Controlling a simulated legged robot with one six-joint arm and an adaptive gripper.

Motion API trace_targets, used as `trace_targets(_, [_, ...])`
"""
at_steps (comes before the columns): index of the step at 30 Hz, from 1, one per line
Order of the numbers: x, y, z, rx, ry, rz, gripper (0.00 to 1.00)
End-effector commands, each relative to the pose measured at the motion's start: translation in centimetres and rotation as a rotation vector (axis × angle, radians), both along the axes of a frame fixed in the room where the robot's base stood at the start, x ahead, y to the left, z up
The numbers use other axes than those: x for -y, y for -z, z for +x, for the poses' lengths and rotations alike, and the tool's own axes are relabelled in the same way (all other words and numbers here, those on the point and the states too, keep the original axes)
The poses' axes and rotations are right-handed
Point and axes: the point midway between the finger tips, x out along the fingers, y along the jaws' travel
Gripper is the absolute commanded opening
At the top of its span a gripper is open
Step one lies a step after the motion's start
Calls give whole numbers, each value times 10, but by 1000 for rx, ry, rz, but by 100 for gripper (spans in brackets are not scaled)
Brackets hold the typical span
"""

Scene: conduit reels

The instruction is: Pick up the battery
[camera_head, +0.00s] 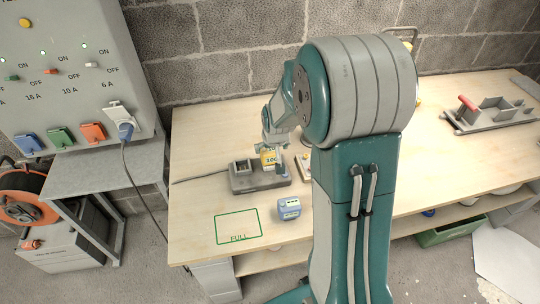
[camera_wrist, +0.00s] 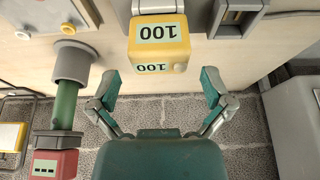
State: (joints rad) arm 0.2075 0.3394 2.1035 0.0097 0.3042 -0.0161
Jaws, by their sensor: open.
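The battery (camera_head: 269,158) is a yellow block marked 100. It stands in one bay of the grey charger (camera_head: 250,185) on the wooden bench. In the wrist view the battery (camera_wrist: 160,40) is at the top centre, with 100 on two faces. My gripper (camera_head: 274,152) is at the battery in the head view and partly hides it. In the wrist view my gripper (camera_wrist: 160,86) is open, its two fingers spread either side of the battery's line and nothing between the tips. Contact with the battery does not show.
The charger's other bay (camera_wrist: 238,14) looks empty. A blue-grey block (camera_head: 289,208) stands in front, right of a green FULL outline (camera_head: 238,227). A red and green device (camera_wrist: 67,105) is left of my gripper in the wrist view. A grey tray (camera_head: 490,115) lies far right.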

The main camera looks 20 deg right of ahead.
Motion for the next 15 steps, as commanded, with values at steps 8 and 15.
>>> trace_targets(8, [4, 37, 15, -5, 1, 1, 100])
trace_targets(15, [5, 45, 20, -1, 0, 0, 100])
